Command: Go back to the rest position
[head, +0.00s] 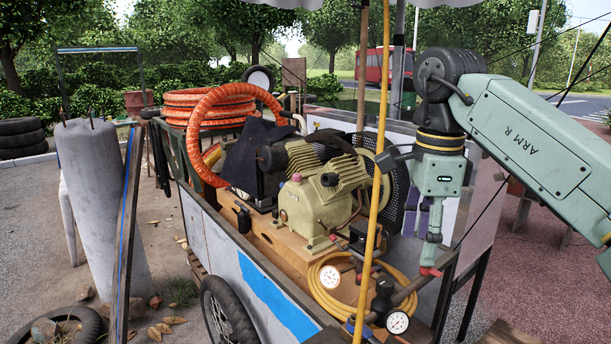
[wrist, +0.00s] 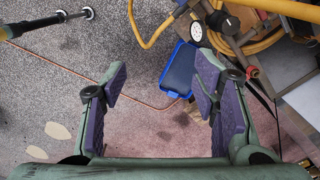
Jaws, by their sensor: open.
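My gripper (wrist: 163,78) is open in the wrist view, its two purple-padded fingers well apart with nothing between them. Below it are the paved ground and a blue tray or lid (wrist: 180,68). In the head view my arm comes in from the right and bends down beside the cart's right side; purple pads (head: 424,216) show partly behind the wrist there. The compressor (head: 318,200), beige with a finned motor, stands on the cart (head: 232,262) to the left of my arm, apart from it.
A yellow pole (head: 377,150) rises in front of the compressor. Pressure gauges (head: 397,321) and a yellow hose (head: 325,297) are at the cart's near right end. An orange hose coil (head: 208,105) lies at the back. A grey pillar (head: 88,190) stands left. Paving right of the cart looks open.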

